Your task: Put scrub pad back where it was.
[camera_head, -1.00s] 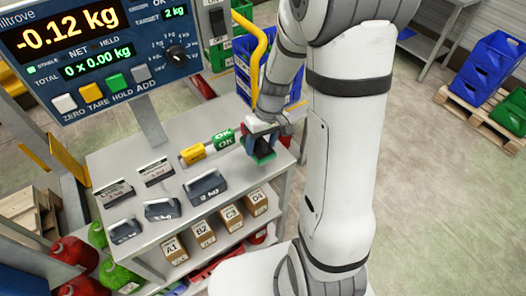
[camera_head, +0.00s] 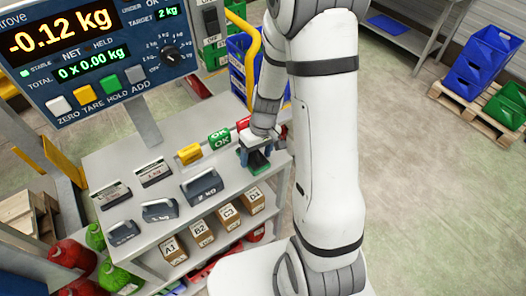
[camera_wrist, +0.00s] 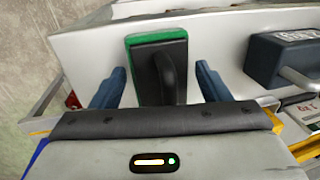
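The scrub pad (camera_head: 258,164) is a green pad with a black top. In the wrist view it shows with its dark handle (camera_wrist: 166,78) pointing up at the camera, over the light grey shelf top. It appears to lie flat near the shelf's right end; its underside is hidden. My gripper (camera_head: 259,148) is low over the pad in the head view. In the wrist view my gripper (camera_wrist: 160,85) is open, with one blue finger on each side of the handle and a visible gap to it on both sides.
The scale display (camera_head: 95,45) rises behind at left. Boxes (camera_head: 201,233) sit on the lower shelf.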

